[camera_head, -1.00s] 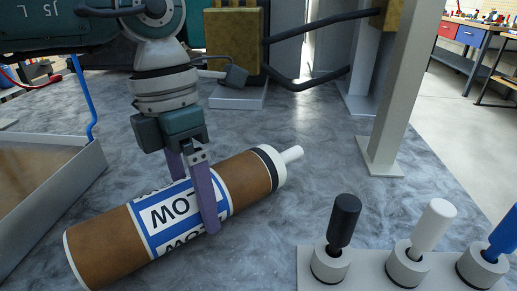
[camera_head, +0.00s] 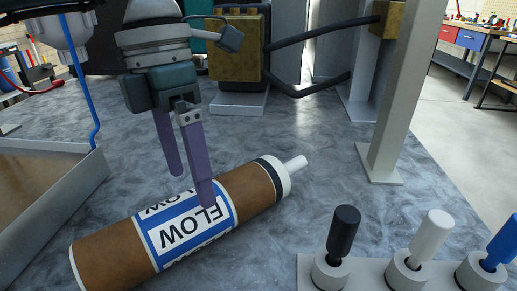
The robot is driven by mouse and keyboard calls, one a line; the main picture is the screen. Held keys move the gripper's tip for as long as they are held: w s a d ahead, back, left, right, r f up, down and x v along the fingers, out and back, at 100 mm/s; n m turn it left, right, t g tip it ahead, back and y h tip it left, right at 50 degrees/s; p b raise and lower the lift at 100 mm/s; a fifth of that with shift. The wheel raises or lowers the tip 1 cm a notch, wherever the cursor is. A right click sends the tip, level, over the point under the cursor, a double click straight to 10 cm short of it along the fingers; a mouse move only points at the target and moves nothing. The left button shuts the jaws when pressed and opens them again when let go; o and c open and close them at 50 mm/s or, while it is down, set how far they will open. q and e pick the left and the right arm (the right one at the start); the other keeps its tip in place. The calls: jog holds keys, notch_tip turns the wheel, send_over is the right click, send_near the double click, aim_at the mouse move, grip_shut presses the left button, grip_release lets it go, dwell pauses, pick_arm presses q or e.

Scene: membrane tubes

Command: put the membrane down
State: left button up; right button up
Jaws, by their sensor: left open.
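The membrane (camera_head: 252,192) is a brown tube with a white end cap and a white and blue label. It lies on its side on the grey marbled table, its capped end pointing to the upper right. Its near end reaches the lower left of the picture. My left gripper (camera_head: 191,190) has purple fingers that are apart and point down. It is open and empty above the tube, with one fingertip in front of the label and the other behind. Whether a fingertip touches the tube I cannot tell. My right gripper is not in view.
A grey-walled tray (camera_head: 98,172) stands at the left. A light rack (camera_head: 310,283) with black, white and blue pegs is at the lower right. A grey post (camera_head: 396,100) rises at the right.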

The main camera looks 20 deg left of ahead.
pick_arm(q)
notch_tip(320, 180, up, 7)
jog(key=shift+w+a, duration=0.25)
jog(key=shift+a, duration=0.2)
jog(key=shift+f, duration=0.15)
dwell(0.4)
